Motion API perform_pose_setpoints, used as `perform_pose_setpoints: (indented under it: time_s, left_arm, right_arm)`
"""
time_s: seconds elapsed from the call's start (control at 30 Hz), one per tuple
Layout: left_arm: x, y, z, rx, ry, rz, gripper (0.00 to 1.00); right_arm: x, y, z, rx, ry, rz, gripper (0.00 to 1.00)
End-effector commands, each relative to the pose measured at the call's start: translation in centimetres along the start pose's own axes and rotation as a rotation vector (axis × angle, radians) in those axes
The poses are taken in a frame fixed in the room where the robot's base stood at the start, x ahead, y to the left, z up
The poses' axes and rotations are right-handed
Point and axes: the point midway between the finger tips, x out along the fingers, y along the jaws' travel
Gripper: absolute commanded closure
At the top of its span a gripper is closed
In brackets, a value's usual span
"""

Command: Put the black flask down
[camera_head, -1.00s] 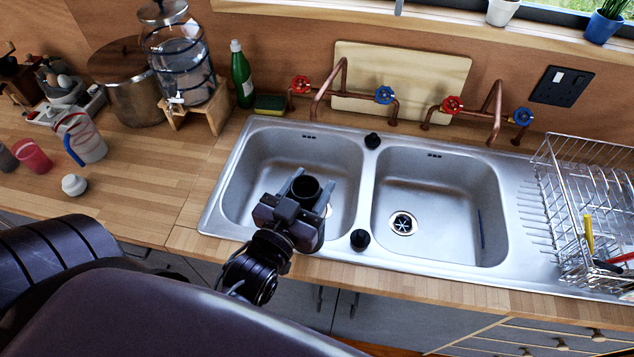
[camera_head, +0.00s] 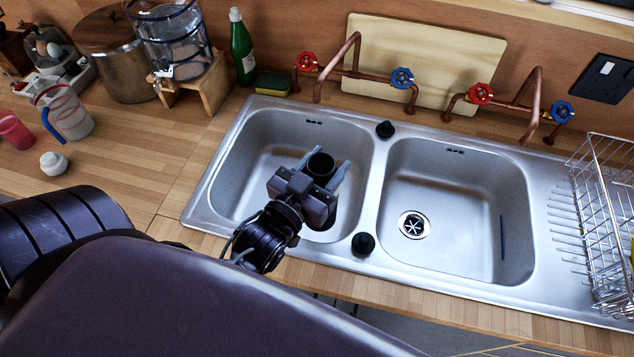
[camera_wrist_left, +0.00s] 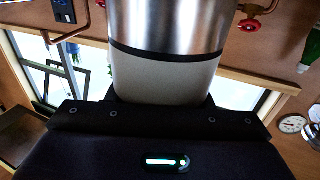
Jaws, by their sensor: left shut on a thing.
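My left gripper (camera_head: 323,168) is shut on the flask, whose dark round top (camera_head: 320,163) shows between the fingers in the head view. In the left wrist view the flask (camera_wrist_left: 167,75) fills the upper middle, with a shiny metal part, a black band and a grey-beige part. The gripper and flask appear over the front of the left sink basin (camera_head: 255,165). How far the flask is above the basin floor is unclear, and its lower part is hidden in the head view. My right gripper is not in view.
The right basin (camera_head: 460,200) holds a thin blue item. A wire dish rack (camera_head: 605,215) stands at the right. Copper taps (camera_head: 355,72) line the back. A jug (camera_head: 68,112), white jar (camera_head: 53,163) and pink cup (camera_head: 15,131) stand on the left counter, with bare wood (camera_head: 140,150) beside them.

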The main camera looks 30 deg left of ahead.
Motion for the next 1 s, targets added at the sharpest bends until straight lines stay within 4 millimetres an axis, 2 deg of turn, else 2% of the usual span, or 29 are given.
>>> perform_pose_setpoints:
  time_s: [0.1,0.27,0.5,0.6,0.77,0.87,1.0]
  left_arm:
    - [2.3,-0.1,1.4,0.01,0.006,0.093,1.0]
    - [5.7,-1.1,2.2,0.011,0.007,0.228,1.0]
    - [10.3,-5.2,2.0,0.006,0.006,0.384,1.0]
    - [11.5,-6.8,1.8,0.003,0.005,0.419,1.0]
    - [12.4,-8.3,1.5,0.002,0.005,0.447,1.0]
    - [12.6,-8.7,2.3,-0.001,0.002,0.452,1.0]
    - [12.6,-8.7,4.9,-0.003,0.001,0.452,1.0]
  right_arm:
    - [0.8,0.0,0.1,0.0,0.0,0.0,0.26]
    - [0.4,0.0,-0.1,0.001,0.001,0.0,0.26]
    - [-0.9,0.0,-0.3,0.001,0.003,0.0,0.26]
    - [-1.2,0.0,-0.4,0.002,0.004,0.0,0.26]
    - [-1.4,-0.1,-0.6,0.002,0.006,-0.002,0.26]
    - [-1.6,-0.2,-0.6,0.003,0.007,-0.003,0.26]
    - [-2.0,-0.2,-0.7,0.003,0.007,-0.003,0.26]
